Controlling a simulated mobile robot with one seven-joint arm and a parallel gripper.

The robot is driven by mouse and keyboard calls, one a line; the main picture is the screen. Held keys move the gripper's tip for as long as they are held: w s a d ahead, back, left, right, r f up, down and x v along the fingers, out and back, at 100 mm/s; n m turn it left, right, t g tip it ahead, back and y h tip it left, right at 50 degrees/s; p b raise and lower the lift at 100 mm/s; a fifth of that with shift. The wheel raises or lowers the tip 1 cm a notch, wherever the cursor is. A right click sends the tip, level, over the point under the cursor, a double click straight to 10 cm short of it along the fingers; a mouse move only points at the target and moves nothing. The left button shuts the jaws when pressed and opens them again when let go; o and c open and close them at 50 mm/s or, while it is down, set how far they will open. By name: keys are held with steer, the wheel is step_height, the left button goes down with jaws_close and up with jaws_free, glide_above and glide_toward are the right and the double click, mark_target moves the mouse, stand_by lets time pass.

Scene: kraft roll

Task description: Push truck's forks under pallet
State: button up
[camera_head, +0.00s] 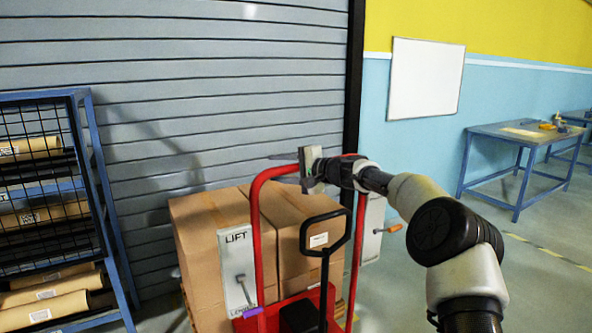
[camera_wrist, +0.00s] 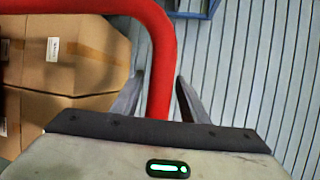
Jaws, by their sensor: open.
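The red pallet truck (camera_head: 257,230) stands at the lower middle of the head view, with a tall red tube frame and a black loop handle (camera_head: 326,252). Cardboard boxes (camera_head: 199,240) are stacked just beyond it. The pallet under them and the truck's forks are hidden, so I cannot tell how they stand to each other. My gripper (camera_head: 286,168) is at the upper left corner of the red frame. In the wrist view the open fingers (camera_wrist: 159,85) lie on either side of the red tube (camera_wrist: 160,45); contact is unclear.
A blue rack (camera_head: 98,190) with brown rolls stands at the left. A grey shutter (camera_head: 180,90) is behind the boxes. A white LIFT panel (camera_head: 235,262) with a lever is on the truck's left. Blue tables (camera_head: 505,140) stand far right, with clear floor before them.

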steer(key=v, duration=1.6)
steer(key=shift+s+d, duration=0.2)
steer(key=shift+d, duration=0.1)
steer(key=shift+a+r, duration=0.1)
steer(key=shift+r, duration=0.05)
